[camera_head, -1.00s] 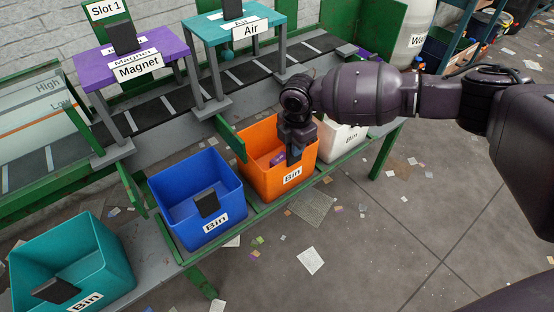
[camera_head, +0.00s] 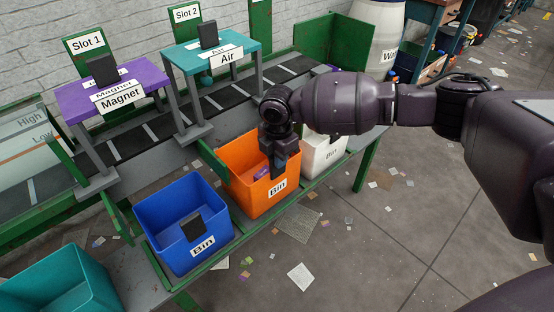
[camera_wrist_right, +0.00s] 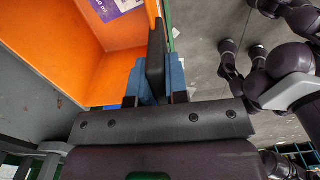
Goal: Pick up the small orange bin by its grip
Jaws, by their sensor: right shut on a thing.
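The small orange bin (camera_head: 240,185) stands in the row of bins on the belt's side shelf, between the blue and white bins. A small purple item with a white label (camera_wrist_right: 125,5) lies inside it. My right gripper (camera_head: 278,170) reaches down from above at the bin's front side. In the right wrist view its blue fingertips (camera_wrist_right: 156,85) are shut on the bin's black grip (camera_wrist_right: 156,60), one on each side. In the head view my gripper hides the grip. The bin looks upright, and I cannot tell any gap under it. My left gripper is not in view.
The blue bin (camera_head: 172,222) stands to the left, with a teal bin (camera_head: 95,280) beyond it. The white bin (camera_head: 318,150) is close on the right. The Magnet stand (camera_head: 80,108) and Air stand (camera_head: 185,58) rise behind. Open floor (camera_head: 400,240) lies in front, with scattered scraps.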

